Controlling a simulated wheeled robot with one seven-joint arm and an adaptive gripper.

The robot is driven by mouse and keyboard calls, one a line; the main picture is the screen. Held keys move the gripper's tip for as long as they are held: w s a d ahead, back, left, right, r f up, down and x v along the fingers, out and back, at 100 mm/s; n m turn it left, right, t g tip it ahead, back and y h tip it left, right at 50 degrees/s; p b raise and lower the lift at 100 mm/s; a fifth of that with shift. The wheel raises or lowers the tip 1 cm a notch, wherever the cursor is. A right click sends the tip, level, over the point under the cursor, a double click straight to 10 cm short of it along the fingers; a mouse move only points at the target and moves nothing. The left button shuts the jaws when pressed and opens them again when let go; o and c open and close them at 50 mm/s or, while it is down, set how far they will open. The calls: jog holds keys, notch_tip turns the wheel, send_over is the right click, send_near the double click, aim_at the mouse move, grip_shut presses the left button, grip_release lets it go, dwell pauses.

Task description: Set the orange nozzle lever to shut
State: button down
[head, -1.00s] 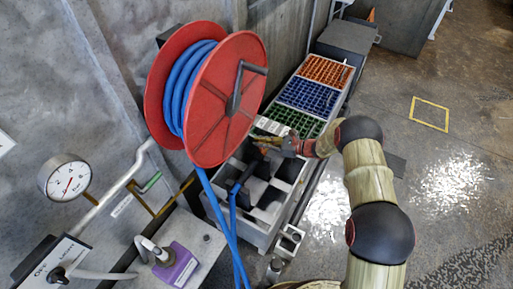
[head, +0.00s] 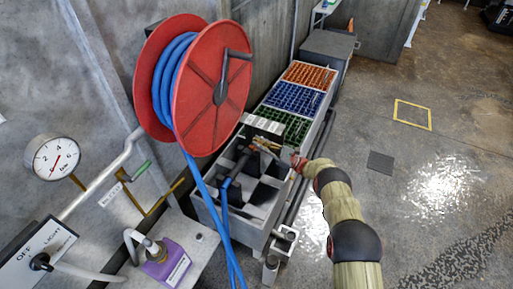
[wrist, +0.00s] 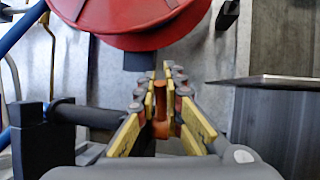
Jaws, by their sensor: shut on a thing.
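The orange nozzle lever (wrist: 160,115) stands upright between the yellow finger pads in the wrist view. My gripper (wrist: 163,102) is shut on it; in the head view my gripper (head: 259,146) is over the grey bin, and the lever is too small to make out. The dark nozzle (head: 233,168) on the blue hose is beside my gripper; its dark barrel (wrist: 88,116) runs to the left in the wrist view. The lever's lower end is hidden.
The red hose reel (head: 205,95) is on the wall, close above my gripper. A compartmented grey bin (head: 247,228) lies below. Green, blue and orange crates (head: 293,96) stand behind it. A pressure gauge (head: 53,157) and purple container (head: 168,263) are at left.

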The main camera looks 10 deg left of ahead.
jog(key=shift+s+d+f+y, duration=0.25)
jog(key=shift+d+f+y, duration=0.1)
jog(key=shift+f+y, duration=0.3)
dwell(0.4)
jog(key=c, duration=1.9)
grip_release()
jog(key=shift+w+r+n, duration=0.1)
jog(key=shift+r+n, duration=0.1)
jog(key=shift+n, duration=0.1)
jog(key=shift+d, duration=0.1)
jog(key=v, duration=1.2)
jog(key=shift+f, duration=0.15)
